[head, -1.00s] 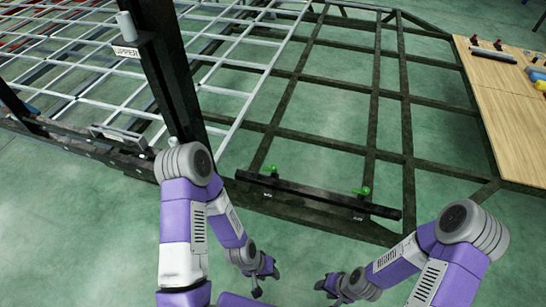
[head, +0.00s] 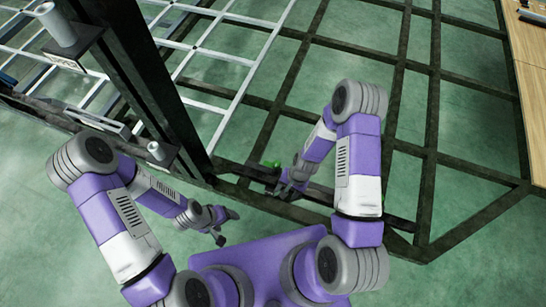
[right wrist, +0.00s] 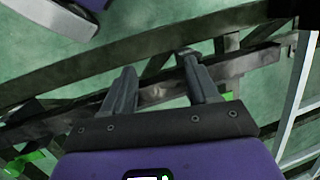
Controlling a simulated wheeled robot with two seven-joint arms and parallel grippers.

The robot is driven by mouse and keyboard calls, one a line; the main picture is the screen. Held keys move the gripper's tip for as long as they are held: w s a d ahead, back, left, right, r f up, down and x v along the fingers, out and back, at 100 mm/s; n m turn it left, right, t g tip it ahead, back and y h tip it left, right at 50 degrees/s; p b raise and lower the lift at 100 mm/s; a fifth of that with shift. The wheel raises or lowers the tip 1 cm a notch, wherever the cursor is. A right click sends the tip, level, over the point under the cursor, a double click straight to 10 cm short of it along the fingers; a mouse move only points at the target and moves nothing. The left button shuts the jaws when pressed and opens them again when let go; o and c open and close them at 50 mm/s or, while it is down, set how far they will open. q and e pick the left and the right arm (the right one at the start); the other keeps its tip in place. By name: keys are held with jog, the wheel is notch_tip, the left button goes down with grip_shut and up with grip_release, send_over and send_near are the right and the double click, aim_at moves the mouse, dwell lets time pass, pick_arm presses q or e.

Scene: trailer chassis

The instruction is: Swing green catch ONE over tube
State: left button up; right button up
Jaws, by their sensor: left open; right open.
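A green catch (head: 271,164) shows on the dark bar (head: 402,222) at the chassis's near edge in the head view. My right gripper (head: 283,188) is at the bar, just below and right of this catch; the arm covers much of the bar and most of the other catch. In the right wrist view my right gripper (right wrist: 160,64) is open, with a dark beam behind and between its fingers. One green piece (right wrist: 30,160) shows at lower left, another (right wrist: 228,96) beside the right finger. I cannot tell which catch is ONE. My left gripper (head: 222,228) is open and empty over the floor.
A thick dark post (head: 135,75) rises left of the bar. A white grid panel (head: 215,70) lies beyond it. A wooden board (head: 528,85) is at the right edge. Green floor shows between the chassis beams.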

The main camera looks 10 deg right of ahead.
aim_at(277, 163)
jog(key=w+d+r+m+y, duration=0.1)
jog(key=w+d+r+m, duration=0.15)
jog(key=w+m, duration=0.9)
jog(key=w+f+n, duration=0.1)
jog(key=f, duration=0.1)
jog(key=w+a+f+n+b, duration=0.1)
jog(key=f, duration=0.2)
jog(key=w+a+f+n+b, duration=0.1)
jog(key=f, duration=0.1)
jog(key=shift+w+f, duration=0.15)
jog(key=shift+f, duration=0.05)
jog(key=c, duration=1)
jog(key=shift+n, duration=0.25)
